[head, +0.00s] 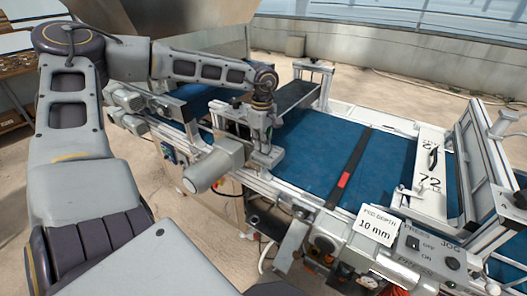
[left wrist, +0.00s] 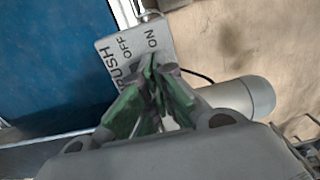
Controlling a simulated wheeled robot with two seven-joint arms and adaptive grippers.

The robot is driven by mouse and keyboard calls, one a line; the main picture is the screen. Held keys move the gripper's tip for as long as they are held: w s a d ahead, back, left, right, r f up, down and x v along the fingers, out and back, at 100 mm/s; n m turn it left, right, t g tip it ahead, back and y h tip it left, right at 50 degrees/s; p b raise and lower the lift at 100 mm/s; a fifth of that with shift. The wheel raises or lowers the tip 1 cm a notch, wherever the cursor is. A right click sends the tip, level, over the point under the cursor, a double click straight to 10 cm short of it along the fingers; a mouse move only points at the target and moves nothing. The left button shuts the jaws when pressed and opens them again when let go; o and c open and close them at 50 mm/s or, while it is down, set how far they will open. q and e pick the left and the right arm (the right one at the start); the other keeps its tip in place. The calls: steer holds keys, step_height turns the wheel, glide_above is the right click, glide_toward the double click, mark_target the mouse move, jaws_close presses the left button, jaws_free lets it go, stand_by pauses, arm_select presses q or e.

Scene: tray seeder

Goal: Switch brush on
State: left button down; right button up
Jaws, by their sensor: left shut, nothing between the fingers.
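The grey brush switch box (left wrist: 112,52) shows in the left wrist view, with the labels "BRUSH", "OFF" and "ON". My left gripper (left wrist: 157,66) is shut and empty, with its green-padded fingertips over the box, close to the "ON" label. The fingers hide part of the box, and I cannot make out the switch lever or whether the tips touch it. In the head view my left gripper (head: 262,142) points down at the near side of the machine, beside the grey motor cylinder. My right gripper is not in view.
The motor cylinder (head: 212,166) sticks out toward me beside the gripper. The blue conveyor belt (head: 320,150) lies behind it. A press switch box (head: 430,250) with "OFF" and "ON" and a "10 mm" sign (head: 376,226) stand at the right. Cables hang below the machine.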

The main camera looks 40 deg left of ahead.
arm_select(q)
steer(key=shift+f+b, duration=0.3)
steer(key=shift+f, duration=0.1)
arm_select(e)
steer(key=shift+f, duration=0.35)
arm_select(q)
steer(key=shift+r, duration=0.1)
steer(key=shift+r+p, duration=1.55)
steer(key=shift+r, duration=1.9)
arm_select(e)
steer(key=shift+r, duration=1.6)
arm_select(q)
steer(key=shift+r, duration=0.15)
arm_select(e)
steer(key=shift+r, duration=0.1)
arm_select(q)
step_height(320, 180, up, 9)
steer(key=p, duration=0.9)
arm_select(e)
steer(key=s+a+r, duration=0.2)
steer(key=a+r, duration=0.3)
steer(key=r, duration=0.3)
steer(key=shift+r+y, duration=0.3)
arm_select(q)
steer(key=shift+r+p, duration=0.25)
steer(key=shift+p, duration=0.1)
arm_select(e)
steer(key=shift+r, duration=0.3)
